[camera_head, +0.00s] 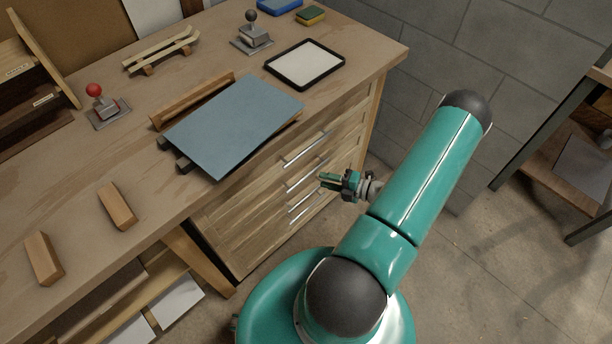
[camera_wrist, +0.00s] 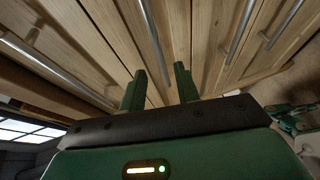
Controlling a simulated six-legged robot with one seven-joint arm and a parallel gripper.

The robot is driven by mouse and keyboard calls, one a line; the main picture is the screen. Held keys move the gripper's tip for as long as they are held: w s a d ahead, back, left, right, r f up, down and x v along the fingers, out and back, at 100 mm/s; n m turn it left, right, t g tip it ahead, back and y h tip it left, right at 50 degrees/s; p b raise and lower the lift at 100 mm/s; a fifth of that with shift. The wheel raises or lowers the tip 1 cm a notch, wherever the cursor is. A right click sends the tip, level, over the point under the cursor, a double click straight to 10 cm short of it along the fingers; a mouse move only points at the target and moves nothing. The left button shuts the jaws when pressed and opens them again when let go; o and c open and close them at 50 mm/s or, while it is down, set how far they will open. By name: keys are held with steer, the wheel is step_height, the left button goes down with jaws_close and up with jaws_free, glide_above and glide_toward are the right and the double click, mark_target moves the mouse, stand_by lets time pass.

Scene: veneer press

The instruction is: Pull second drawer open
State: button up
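The wooden drawer unit (camera_head: 240,235) is under the bench, with several bar handles stacked on its front; the drawers look shut. The second drawer's metal handle (camera_head: 300,180) is partly behind my gripper (camera_head: 328,181) in the head view. In the wrist view, my gripper (camera_wrist: 161,82) has its two green fingers apart, pointing at the drawer fronts. A handle bar, apparently the second one (camera_wrist: 154,38), runs down into the gap between the fingers. I cannot tell whether the fingers touch it. The top drawer's handle (camera_wrist: 55,65) shows to the left.
Lower handles (camera_wrist: 240,32) lie close on the right in the wrist view. The bench top (camera_head: 70,205) overhangs the drawers and holds a blue-grey sheet (camera_head: 235,125), a framed tray (camera_head: 305,63) and wooden blocks (camera_head: 117,206). Floor (camera_head: 480,270) is clear to the right.

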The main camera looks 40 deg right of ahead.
mark_target(307, 175)
steer(key=x, duration=0.7)
steer(key=shift+w+a+f, duration=0.1)
steer(key=shift+w+a, duration=0.1)
steer(key=shift+w, duration=0.1)
jaws_close()
